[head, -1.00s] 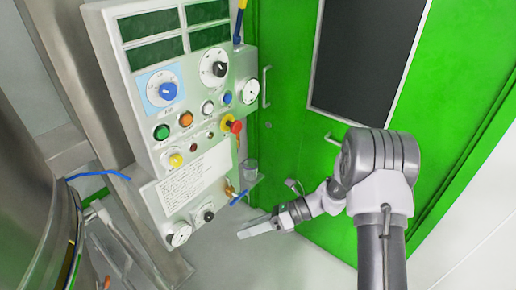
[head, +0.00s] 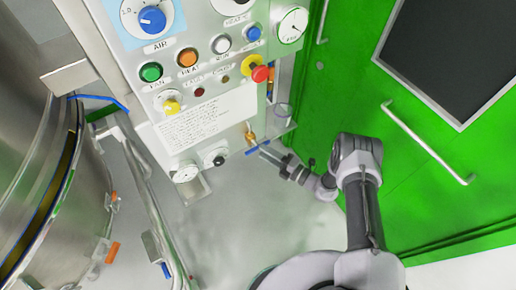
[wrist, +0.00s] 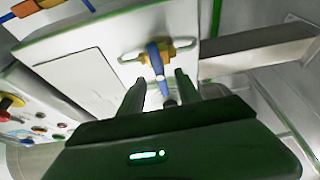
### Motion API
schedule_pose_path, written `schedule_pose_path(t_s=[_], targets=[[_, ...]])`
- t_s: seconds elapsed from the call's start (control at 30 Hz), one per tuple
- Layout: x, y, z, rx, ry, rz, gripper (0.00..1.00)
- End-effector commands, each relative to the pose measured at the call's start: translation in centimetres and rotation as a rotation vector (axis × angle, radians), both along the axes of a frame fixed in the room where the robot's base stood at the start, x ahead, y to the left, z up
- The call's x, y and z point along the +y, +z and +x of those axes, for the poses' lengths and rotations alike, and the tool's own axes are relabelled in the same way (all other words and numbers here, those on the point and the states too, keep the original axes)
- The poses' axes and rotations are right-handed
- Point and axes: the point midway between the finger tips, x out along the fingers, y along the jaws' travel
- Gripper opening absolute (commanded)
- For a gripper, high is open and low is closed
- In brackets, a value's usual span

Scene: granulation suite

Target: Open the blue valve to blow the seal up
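The blue valve (head: 262,146) is at the lower right side of the control panel, a blue lever on a brass body. In the wrist view the blue lever (wrist: 155,62) points down from the brass body toward my gripper. My gripper (head: 270,153) is close to the lever in the head view. In the wrist view my gripper (wrist: 161,88) is open, its two fingers on either side of the lever's lower end, with gaps showing. I cannot tell whether a finger touches it. The seal cannot be made out for certain.
The control panel (head: 205,125) carries several buttons, a blue AIR knob (head: 152,20) and a red stop button (head: 260,74). A clear cup (head: 282,112) is near the valve. A green door (head: 350,80) with a handle is right; a steel vessel (head: 30,170) is left.

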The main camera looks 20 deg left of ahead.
Motion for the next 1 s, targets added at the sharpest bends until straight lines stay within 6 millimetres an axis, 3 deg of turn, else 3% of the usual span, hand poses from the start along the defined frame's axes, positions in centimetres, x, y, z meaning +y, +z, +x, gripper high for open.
schedule_pose_path(t_s=[0.2, 0.53, 0.57, 0.77, 1.0], targets=[[3.3, -0.1, 1.0, 0.000, 0.001, 0.000, 0.40], [3.9, 0.0, 1.3, 0.000, 0.000, -0.001, 0.40], [3.9, 0.0, 1.3, 0.000, 0.000, -0.001, 0.38], [3.9, 0.0, 1.2, 0.000, 0.000, -0.001, 0.00], [3.9, 0.0, 1.2, -0.004, 0.001, -0.004, 0.00]])
